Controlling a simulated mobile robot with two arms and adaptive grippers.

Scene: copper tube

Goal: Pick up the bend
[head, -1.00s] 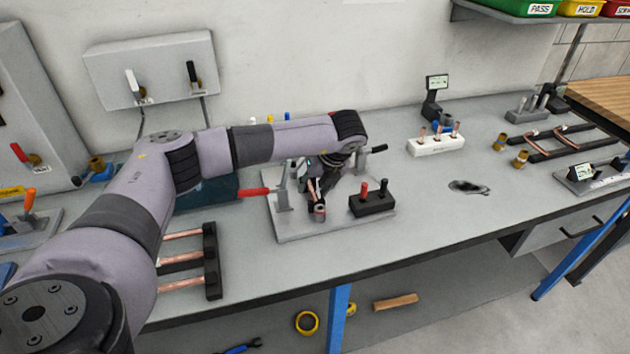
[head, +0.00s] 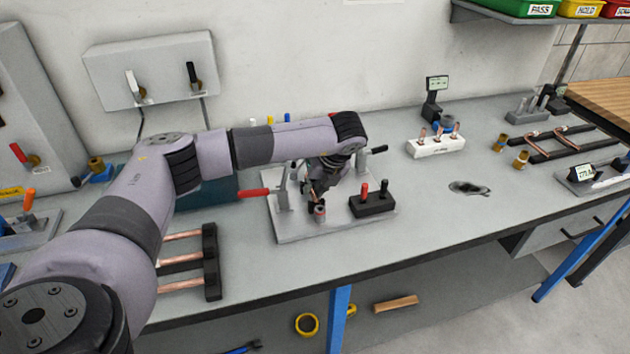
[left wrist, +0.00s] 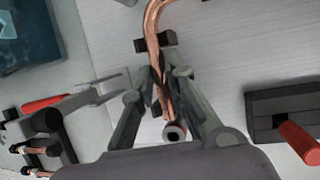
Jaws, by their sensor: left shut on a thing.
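The bend is a copper tube (left wrist: 153,22) with a curved top. In the left wrist view it runs down between my left gripper's two fingers (left wrist: 160,75), which are closed on it. In the head view my left gripper (head: 316,192) is over the grey fixture plate (head: 290,232), with a bit of copper showing beside its fingers. A short round post (head: 320,215) stands on the plate just below the fingers. A round tube end or socket (left wrist: 174,132) shows below the bend in the wrist view. Whether the bend touches the post is hidden. My right gripper is not in view.
A red-handled clamp (head: 254,193) and a black block with red and black handles (head: 373,203) flank the gripper. Copper tubes lie on a black rack (head: 211,262) at left. A white block (head: 436,147) with copper pieces stands at right. The bench between is mostly clear.

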